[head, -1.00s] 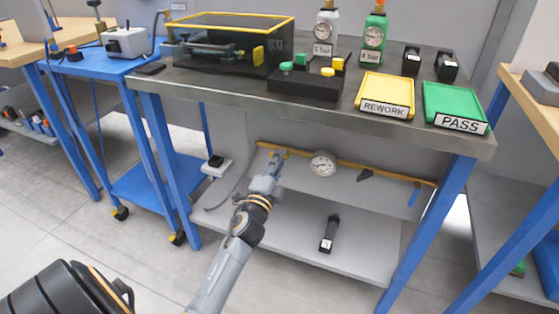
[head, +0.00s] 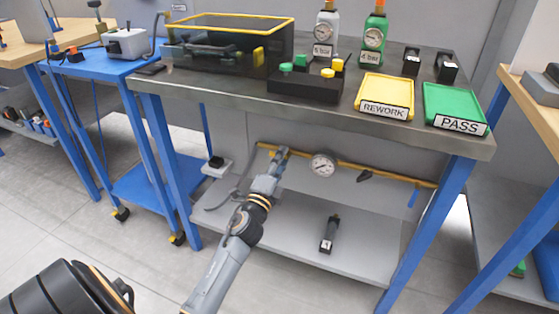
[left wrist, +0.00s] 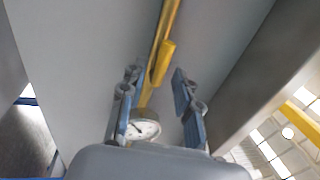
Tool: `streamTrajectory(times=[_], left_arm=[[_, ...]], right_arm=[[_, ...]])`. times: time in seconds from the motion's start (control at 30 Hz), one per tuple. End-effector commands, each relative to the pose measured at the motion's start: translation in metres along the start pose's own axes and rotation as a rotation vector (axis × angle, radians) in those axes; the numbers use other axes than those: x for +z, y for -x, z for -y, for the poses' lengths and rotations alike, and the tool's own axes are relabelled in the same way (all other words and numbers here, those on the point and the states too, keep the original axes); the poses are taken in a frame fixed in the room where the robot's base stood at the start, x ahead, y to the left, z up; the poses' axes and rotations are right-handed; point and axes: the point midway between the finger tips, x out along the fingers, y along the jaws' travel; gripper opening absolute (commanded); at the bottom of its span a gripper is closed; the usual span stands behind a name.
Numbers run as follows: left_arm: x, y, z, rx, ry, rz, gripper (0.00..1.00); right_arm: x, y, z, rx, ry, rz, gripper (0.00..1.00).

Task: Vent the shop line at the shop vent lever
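The shop line is a yellow pipe (head: 340,163) running under the workbench, with a round white gauge (head: 322,164), a dark lever (head: 365,176) and a blue handle (head: 413,196) at its right. My left gripper (head: 281,155) is at the pipe's left end. In the left wrist view a yellow lever (left wrist: 163,62) stands beside the pipe (left wrist: 168,15), and the open fingers of the left gripper (left wrist: 158,95) are on either side of it, with no clear contact. I cannot tell which lever is the vent. My right gripper is not in view.
The metal workbench (head: 230,98) overhangs the pipe. On it are a dark box with a yellow rim (head: 225,16), a button box (head: 305,88), and REWORK (head: 385,92) and PASS (head: 455,104) trays.

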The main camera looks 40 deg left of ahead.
Motion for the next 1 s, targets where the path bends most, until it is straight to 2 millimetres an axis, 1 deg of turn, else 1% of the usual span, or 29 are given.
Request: streamTrajectory(times=[0.27,0.37,0.47,0.7,0.8,0.9,1.0], left_arm=[[0.002,0.001,-0.002,0.004,0.0,0.005,0.35],[0.002,0.008,-0.003,0.006,0.001,0.005,0.35],[0.002,0.022,-0.003,0.007,0.002,0.005,0.35],[0.001,0.074,-0.003,0.007,0.004,0.006,0.35],[0.001,0.093,-0.002,0.006,0.002,0.005,0.35],[0.0,0.107,-0.002,0.005,0.003,0.004,0.35],[0.0,0.116,-0.001,0.003,0.002,0.003,0.35]], right_arm=[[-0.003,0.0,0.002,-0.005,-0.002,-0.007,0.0],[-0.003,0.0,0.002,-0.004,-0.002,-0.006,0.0],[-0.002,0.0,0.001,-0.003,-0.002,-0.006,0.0],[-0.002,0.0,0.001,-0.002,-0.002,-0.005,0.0],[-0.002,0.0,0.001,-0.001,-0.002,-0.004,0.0],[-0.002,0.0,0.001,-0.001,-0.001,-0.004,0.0],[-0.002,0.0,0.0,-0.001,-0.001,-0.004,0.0]])
